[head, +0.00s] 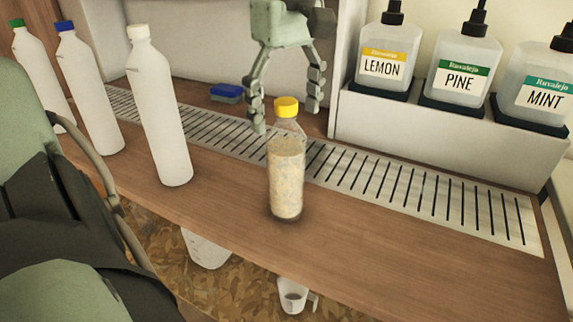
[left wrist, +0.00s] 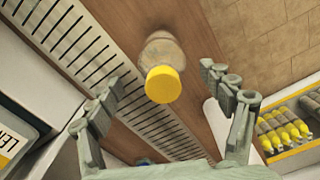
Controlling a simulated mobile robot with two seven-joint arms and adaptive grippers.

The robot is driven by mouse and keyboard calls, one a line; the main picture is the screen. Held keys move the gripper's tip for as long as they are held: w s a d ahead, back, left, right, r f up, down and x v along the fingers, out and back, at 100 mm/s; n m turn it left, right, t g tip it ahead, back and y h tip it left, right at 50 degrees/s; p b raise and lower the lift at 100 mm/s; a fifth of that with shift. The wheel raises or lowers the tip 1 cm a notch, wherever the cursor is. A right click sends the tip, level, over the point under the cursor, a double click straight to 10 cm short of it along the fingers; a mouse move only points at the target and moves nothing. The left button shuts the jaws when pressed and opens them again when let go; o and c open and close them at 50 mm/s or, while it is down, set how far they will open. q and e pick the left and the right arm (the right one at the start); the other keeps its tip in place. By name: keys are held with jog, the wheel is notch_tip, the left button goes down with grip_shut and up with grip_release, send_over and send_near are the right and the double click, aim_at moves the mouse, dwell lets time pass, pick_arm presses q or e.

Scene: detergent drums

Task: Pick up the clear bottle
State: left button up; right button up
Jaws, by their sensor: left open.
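The clear bottle (head: 286,180) stands upright on the wooden counter, with a yellow cap and pale speckled contents. In the left wrist view its yellow cap (left wrist: 163,85) faces the camera, with the body (left wrist: 162,48) behind it. My left gripper (head: 287,112) is open and empty, just behind and above the bottle in the head view, its fingers pointing down. In the left wrist view the cap shows between the open fingers (left wrist: 160,88). No contact with the bottle is visible. My right gripper is not in view.
White bottles with green (head: 40,70), blue (head: 88,90) and white (head: 160,110) caps stand left. A slotted metal grate (head: 400,188) runs behind the bottle. Labelled pump bottles (head: 462,72) stand in a raised holder at right. A blue sponge (head: 226,92) lies behind. The counter right of the bottle is clear.

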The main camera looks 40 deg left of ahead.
aim_at(286, 138)
pick_arm(q)
jog(key=f, duration=0.4)
jog(key=shift+s+d, duration=0.1)
jog(key=shift+s, duration=0.15)
jog(key=shift+f, duration=0.55)
jog(key=shift+c, duration=0.6)
jog(key=shift+w, duration=0.1)
grip_shut()
